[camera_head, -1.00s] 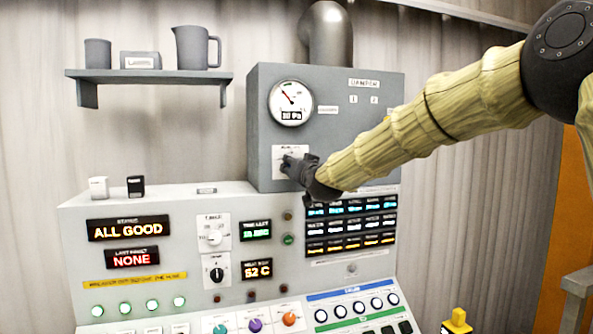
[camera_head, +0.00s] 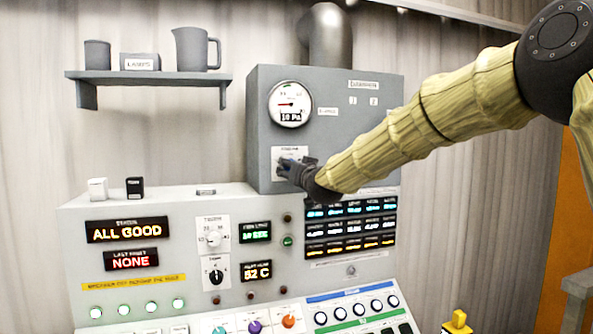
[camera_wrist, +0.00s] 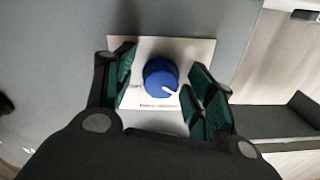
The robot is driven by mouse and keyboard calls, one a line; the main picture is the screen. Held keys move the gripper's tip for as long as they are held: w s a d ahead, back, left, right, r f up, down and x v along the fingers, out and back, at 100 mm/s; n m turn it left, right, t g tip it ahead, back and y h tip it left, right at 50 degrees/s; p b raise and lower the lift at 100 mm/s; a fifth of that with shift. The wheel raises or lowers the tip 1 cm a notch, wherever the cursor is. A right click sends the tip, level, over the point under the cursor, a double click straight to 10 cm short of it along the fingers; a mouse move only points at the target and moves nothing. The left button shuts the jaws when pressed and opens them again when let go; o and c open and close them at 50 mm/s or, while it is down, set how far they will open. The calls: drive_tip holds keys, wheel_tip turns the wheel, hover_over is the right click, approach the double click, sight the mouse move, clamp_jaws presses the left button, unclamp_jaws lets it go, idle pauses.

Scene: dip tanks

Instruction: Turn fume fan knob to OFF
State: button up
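The fume fan knob is a round blue knob (camera_wrist: 160,77) with a white pointer mark, on a white label plate (camera_wrist: 191,49) in the wrist view. The pointer mark aims to the lower right. The text on the plate is too small to read surely. My gripper (camera_wrist: 165,88) has its dark green-padded fingers spread on either side of the knob, with visible gaps, so it is open. In the head view my gripper (camera_head: 287,168) is at the plate (camera_head: 290,151) on the grey box and hides the knob.
A round gauge (camera_head: 290,104) above the plate reads about 10 Pa, its needle pointing left. Below is a console (camera_head: 75,215) with lit displays, knobs and buttons. A shelf (camera_head: 150,75) holds a jug and cup. A grey pipe (camera_head: 330,35) rises behind the box.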

drive_tip(key=shift+s+r, duration=0.1)
drive_tip(key=shift+r, duration=0.05)
drive_tip(key=v, duration=1.2)
drive_tip(key=shift+d, duration=0.1)
